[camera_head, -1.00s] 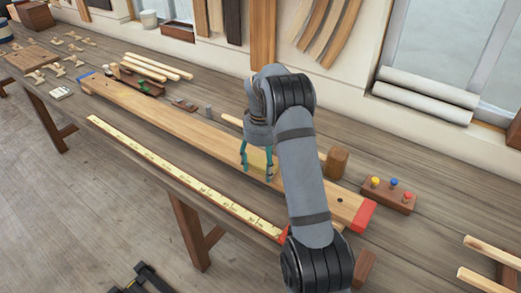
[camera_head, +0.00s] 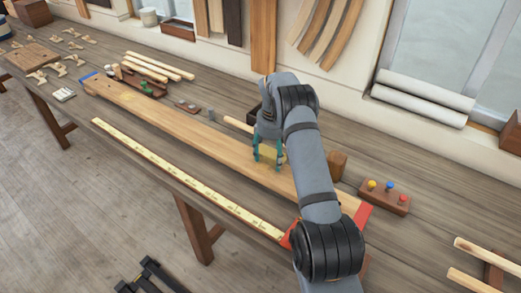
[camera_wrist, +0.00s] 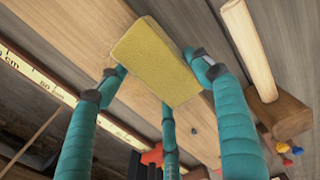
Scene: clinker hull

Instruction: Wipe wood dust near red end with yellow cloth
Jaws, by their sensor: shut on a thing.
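My gripper (camera_head: 268,160) has its teal fingers shut on the yellow cloth (camera_wrist: 155,62), a folded, block-like pad, over the right half of the long plank (camera_head: 190,127). The cloth also shows between the fingers in the head view (camera_head: 271,153); I cannot tell whether it touches the wood. The plank's red end (camera_head: 363,214) lies to the right of my gripper, partly hidden by my arm, and shows at the bottom of the wrist view (camera_wrist: 153,156). The blue end (camera_head: 88,75) is far left.
A mallet lies behind the plank, its wooden head (camera_head: 337,163) close to my arm. A block with coloured pegs (camera_head: 384,197) sits beyond the red end. A yellow ruler (camera_head: 180,176) runs along the bench's front edge. A green-knobbed plane (camera_head: 143,87) stands near the blue end.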

